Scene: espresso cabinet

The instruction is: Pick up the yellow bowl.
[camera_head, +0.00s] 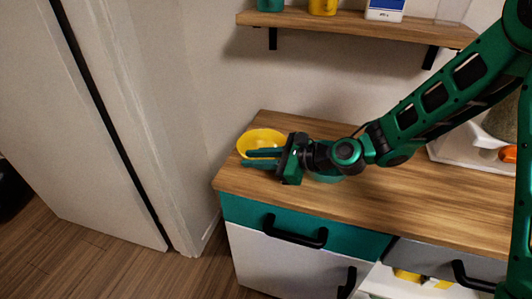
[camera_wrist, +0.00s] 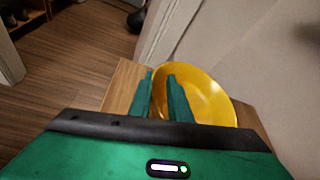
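The yellow bowl (camera_head: 262,136) stands on the wooden counter near its left end. It fills the right middle of the wrist view (camera_wrist: 210,98). My gripper (camera_head: 248,158) is at the bowl's near side, with its two green fingers pointing left. In the wrist view my gripper (camera_wrist: 160,76) is open, with a gap between the fingers. The right finger overlaps the bowl's inside and the left finger lies outside it, with part of the yellow rim showing between them. I cannot tell whether either finger touches the bowl. The fingers hide part of the bowl's near side.
A teal bowl (camera_head: 326,178) is partly hidden beneath my arm on the wooden counter (camera_head: 400,193). A wall shelf (camera_head: 350,26) with several items hangs above. A white tray (camera_head: 450,155) is at the right. The counter's left edge is close to the yellow bowl.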

